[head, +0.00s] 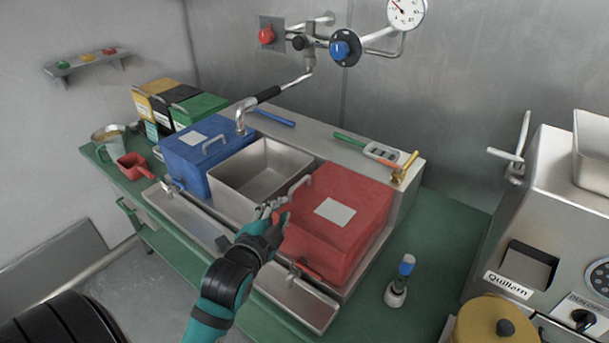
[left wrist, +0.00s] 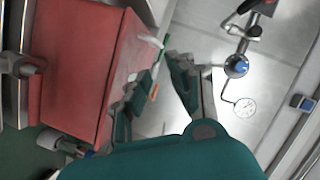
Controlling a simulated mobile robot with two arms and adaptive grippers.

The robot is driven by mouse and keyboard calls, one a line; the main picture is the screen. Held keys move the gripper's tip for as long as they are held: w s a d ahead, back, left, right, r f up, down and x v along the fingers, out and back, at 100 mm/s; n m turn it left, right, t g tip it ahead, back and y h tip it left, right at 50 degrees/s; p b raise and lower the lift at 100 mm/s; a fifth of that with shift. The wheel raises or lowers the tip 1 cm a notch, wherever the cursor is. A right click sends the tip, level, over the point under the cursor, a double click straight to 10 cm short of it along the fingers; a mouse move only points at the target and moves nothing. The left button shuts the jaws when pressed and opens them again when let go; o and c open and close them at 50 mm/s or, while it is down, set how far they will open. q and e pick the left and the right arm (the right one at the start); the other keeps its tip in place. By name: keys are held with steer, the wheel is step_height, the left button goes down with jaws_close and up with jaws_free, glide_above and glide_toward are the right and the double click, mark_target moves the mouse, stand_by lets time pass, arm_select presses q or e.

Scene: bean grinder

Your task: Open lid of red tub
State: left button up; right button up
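The red tub (head: 325,240) stands in the counter unit to the right of an open metal basin. Its red lid (head: 355,195) is on and has a white label. A pale handle (head: 298,187) rises at the lid's left edge; it also shows in the left wrist view (left wrist: 151,41). My left gripper (head: 274,211) is at the tub's near left corner, just below the handle in the picture. In the left wrist view its fingers (left wrist: 155,78) are apart with nothing between them. I cannot tell whether a finger touches the tub. My right gripper is not in view.
A blue tub (head: 205,150) stands left of the metal basin (head: 262,172). A tap (head: 268,95) hangs above. A steel ledge (head: 298,300) runs along the front. A blue-topped tool (head: 401,275) stands right of the red tub, before a steel machine (head: 540,235). Green counter there is partly clear.

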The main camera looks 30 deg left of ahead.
arm_select(q)
steer(key=p, duration=0.1)
glide_toward(300, 183)
steer(key=shift+w+a, duration=0.15)
steer(key=shift+w, duration=0.15)
steer(key=p+x, duration=0.1)
steer(key=x, duration=0.8)
steer(key=shift+w+f, duration=0.15)
steer(key=shift+w, duration=0.15)
steer(key=shift+w+a+f, duration=0.2)
steer(key=shift+w, duration=0.25)
jaws_close()
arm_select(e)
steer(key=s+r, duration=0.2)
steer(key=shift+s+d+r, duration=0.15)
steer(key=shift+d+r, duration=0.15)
